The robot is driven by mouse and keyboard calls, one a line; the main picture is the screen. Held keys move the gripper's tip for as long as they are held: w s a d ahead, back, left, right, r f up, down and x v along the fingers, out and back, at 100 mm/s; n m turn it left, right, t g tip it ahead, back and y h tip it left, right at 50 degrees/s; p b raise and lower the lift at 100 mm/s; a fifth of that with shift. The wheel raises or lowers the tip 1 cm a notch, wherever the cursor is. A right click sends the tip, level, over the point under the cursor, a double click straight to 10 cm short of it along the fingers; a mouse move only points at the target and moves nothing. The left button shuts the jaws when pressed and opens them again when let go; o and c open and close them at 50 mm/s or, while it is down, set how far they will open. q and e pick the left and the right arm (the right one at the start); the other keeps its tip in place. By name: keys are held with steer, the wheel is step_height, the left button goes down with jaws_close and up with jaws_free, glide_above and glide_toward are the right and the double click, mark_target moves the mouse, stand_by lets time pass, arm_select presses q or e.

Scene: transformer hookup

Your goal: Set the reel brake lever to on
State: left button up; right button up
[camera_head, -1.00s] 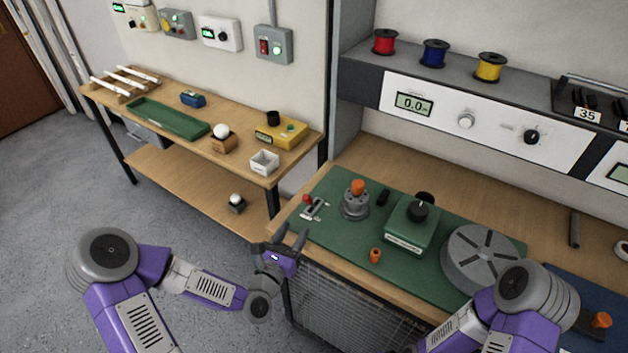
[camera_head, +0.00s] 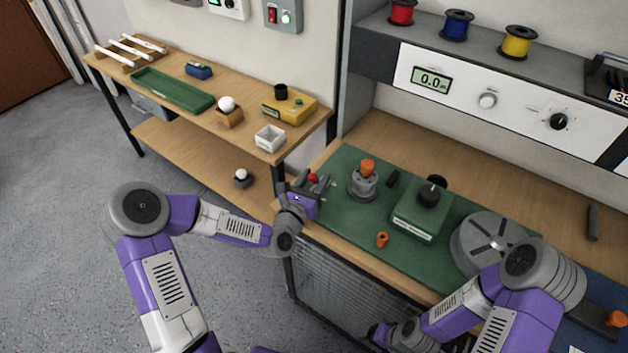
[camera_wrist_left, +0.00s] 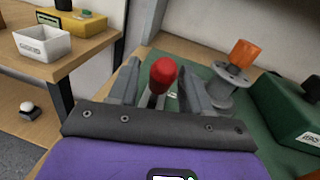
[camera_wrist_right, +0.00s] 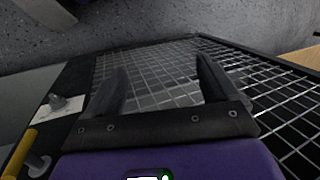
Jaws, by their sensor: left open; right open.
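The reel brake lever has a red knob (camera_head: 313,178) and stands at the left end of the green mat (camera_head: 340,215), partly hidden behind my left gripper (camera_head: 311,182) in the head view. In the left wrist view the red knob (camera_wrist_left: 163,71) is between the two open fingers of my left gripper (camera_wrist_left: 153,85), with a gap on each side. The lever's base is mostly hidden by the gripper. My right gripper (camera_wrist_right: 160,85) is open and empty in front of the wire mesh below the bench.
A grey post with an orange top (camera_head: 365,175) stands just right of the lever. A green box with a black knob (camera_head: 420,212), an orange piece (camera_head: 382,240) and a grey reel (camera_head: 470,235) are farther right. A side table (camera_head: 190,140) stands at left.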

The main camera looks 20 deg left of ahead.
arm_select(q)
jaws_close()
stand_by(0.3)
